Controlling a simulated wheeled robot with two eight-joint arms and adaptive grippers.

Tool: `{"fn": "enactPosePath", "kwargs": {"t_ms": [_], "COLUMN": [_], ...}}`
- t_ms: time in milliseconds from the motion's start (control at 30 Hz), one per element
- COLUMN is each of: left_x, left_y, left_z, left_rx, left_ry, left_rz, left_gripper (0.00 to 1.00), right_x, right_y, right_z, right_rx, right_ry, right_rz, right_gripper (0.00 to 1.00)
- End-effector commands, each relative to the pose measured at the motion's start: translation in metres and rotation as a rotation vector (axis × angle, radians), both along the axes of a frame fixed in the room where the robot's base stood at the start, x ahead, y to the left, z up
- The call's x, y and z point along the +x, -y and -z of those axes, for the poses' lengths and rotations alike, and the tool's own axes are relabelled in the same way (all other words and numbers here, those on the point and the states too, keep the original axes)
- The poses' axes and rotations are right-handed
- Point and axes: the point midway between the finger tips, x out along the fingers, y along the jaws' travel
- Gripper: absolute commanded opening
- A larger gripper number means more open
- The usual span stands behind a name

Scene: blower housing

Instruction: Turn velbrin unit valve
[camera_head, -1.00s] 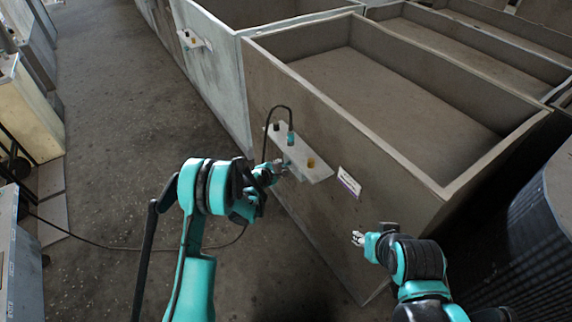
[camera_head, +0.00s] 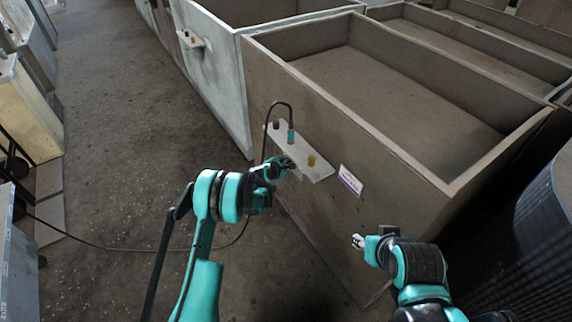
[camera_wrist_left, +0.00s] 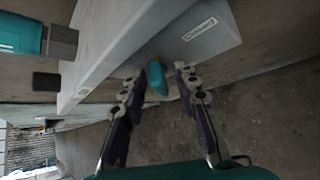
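A pale bracket plate (camera_head: 316,172) sticks out from the side of a grey tank. It carries a dark knob (camera_head: 276,125), a teal fitting (camera_head: 291,136) with a black hose, and a yellow knob (camera_head: 311,160). My left gripper (camera_head: 286,163) is at the plate's near edge. In the left wrist view, my left gripper (camera_wrist_left: 160,75) is open, with a teal handle (camera_wrist_left: 157,80) between its fingers, with gaps on both sides. I cannot tell whether this handle is the velbrin unit valve. My right gripper (camera_head: 358,240) hangs lower right, empty, near the tank wall.
The open grey tank (camera_head: 340,130) stands right of the aisle, with a white label (camera_head: 350,181) beside the plate. A paler tank (camera_head: 215,70) with a similar bracket stands behind it. A dark ribbed cylinder (camera_head: 530,240) is at right. The floor (camera_head: 110,150) at left is mostly clear.

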Motion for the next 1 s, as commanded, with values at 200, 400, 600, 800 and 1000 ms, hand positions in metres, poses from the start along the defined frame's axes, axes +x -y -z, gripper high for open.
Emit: {"fn": "enactPosePath", "kwargs": {"t_ms": [200, 400, 600, 800, 1000], "left_x": [-0.0002, -0.0003, -0.0008, -0.0011, -0.0013], "left_y": [0.0001, 0.0002, 0.0010, 0.0012, 0.0015], "left_z": [-0.0001, 0.0002, 0.0005, 0.0011, 0.0016], "left_rx": [0.000, 0.007, 0.046, 0.125, 0.215], "left_ry": [0.000, 0.008, 0.065, 0.173, 0.296], "left_rz": [0.000, 0.001, 0.001, 0.001, 0.002], "left_gripper": [0.00, 0.00, 0.00, 0.00, 0.00], "right_x": [0.0000, 0.0000, 0.0000, 0.0000, 0.0000], "right_y": [0.0000, 0.0000, 0.0000, 0.0000, 0.0000], "right_z": [0.0000, 0.0000, 0.0000, 0.0001, 0.0000], "right_rx": [0.000, 0.000, 0.000, 0.000, 0.000], "right_ry": [0.000, 0.000, 0.000, 0.000, 0.000], "right_rz": [0.000, 0.000, 0.000, 0.000, 0.000], "right_gripper": [0.40, 0.40, 0.40, 0.40, 0.40]}}
